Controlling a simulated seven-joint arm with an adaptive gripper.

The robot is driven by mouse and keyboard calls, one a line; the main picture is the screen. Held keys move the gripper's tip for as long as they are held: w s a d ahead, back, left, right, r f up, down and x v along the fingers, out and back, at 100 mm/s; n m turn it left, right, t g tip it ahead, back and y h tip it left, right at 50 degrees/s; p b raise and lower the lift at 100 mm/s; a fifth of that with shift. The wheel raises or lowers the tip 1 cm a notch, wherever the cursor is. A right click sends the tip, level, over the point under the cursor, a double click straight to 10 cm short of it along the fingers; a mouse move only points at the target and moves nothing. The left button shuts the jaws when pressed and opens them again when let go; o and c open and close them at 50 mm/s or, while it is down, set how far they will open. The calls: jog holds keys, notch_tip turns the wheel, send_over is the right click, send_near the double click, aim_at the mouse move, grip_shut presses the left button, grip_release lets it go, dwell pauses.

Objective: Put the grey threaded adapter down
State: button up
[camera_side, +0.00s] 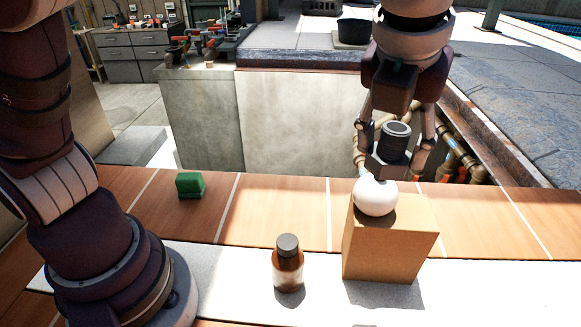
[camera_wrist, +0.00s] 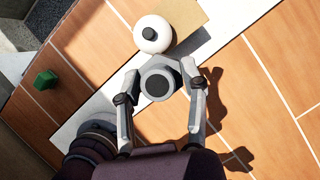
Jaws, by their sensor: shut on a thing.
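My gripper (camera_side: 396,158) is shut on the grey threaded adapter (camera_side: 397,136), with one finger on each side of it. The adapter has a dark round top and a wider, lighter grey, angular base. In the wrist view the adapter (camera_wrist: 157,84) sits between the fingertips of my gripper (camera_wrist: 160,90), its round end facing the camera. It is held in the air, overlapping the white round object in the side view.
A white round object (camera_side: 375,198) with a dark knob (camera_wrist: 149,33) rests on a cardboard box (camera_side: 388,250). A brown bottle (camera_side: 288,268) stands left of the box. A green block (camera_side: 190,184) lies farther left. Tiles (camera_side: 283,208) between block and box are clear.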

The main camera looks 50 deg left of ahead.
jog(key=s+a, duration=0.2)
jog(key=a, duration=1.4)
jog(key=f, duration=1.7)
jog(key=shift+w+d+f, duration=0.1)
jog(key=shift+w+d, duration=0.05)
jog(key=shift+w, duration=0.1)
jog(key=shift+w+f, duration=0.15)
jog(key=shift+f, duration=0.25)
send_over(347, 192)
jog(key=s, duration=0.1)
jog(key=shift+s+d+f, duration=0.1)
jog(key=shift+f, duration=2.45)
jog(key=o, duration=1.2)
jog(key=shift+f, duration=0.1)
